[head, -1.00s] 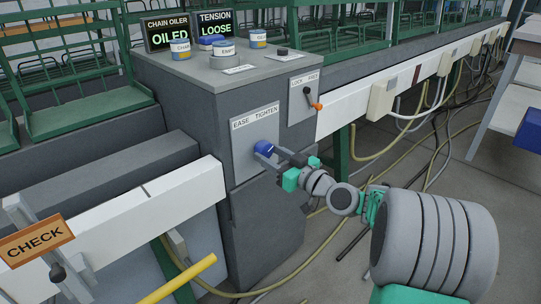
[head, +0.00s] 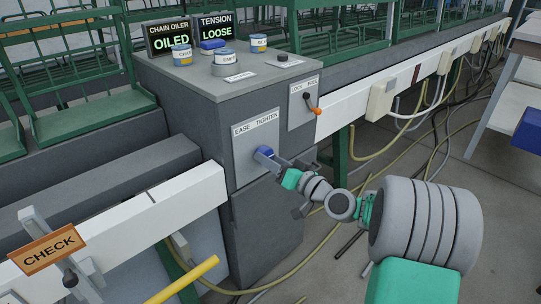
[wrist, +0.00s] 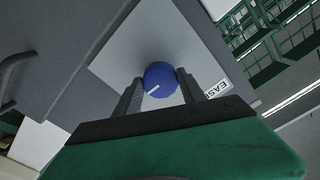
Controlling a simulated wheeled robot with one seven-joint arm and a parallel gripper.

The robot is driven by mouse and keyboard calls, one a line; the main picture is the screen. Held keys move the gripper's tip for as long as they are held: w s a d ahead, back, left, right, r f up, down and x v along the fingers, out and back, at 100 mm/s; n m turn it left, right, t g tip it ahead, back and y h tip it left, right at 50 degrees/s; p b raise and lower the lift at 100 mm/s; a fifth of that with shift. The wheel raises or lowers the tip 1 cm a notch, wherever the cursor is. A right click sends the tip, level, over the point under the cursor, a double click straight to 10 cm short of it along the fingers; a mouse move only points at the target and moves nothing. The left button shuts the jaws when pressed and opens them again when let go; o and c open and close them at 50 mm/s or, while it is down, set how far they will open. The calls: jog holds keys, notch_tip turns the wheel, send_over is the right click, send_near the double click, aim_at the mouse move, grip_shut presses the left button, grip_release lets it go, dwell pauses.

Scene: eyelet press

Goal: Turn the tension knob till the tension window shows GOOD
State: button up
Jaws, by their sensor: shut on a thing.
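The blue tension knob (head: 264,153) sits on a light plate (head: 243,150) labelled EASE TIGHTEN on the side of the grey cabinet. My gripper (head: 273,160) is shut on the knob. In the wrist view the knob (wrist: 160,79) lies between the two fingers (wrist: 160,88), and a white mark on it points to the lower left. The tension window (head: 216,27) on top of the cabinet reads LOOSE.
The chain oiler window (head: 174,37) beside it reads OILED. Several small tins and a blue block (head: 212,45) stand on the cabinet top. A lever with an orange tip (head: 315,110) is right of the knob plate. An orange CHECK sign (head: 48,250) is at lower left.

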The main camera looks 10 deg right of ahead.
jog(key=shift+m+p, duration=0.45)
jog(key=shift+m, duration=0.45)
jog(key=o, duration=1.4)
jog(key=shift+c, duration=0.2)
jog(key=p+v, duration=0.1)
jog(key=v, duration=0.7)
jog(key=shift+a, duration=0.1)
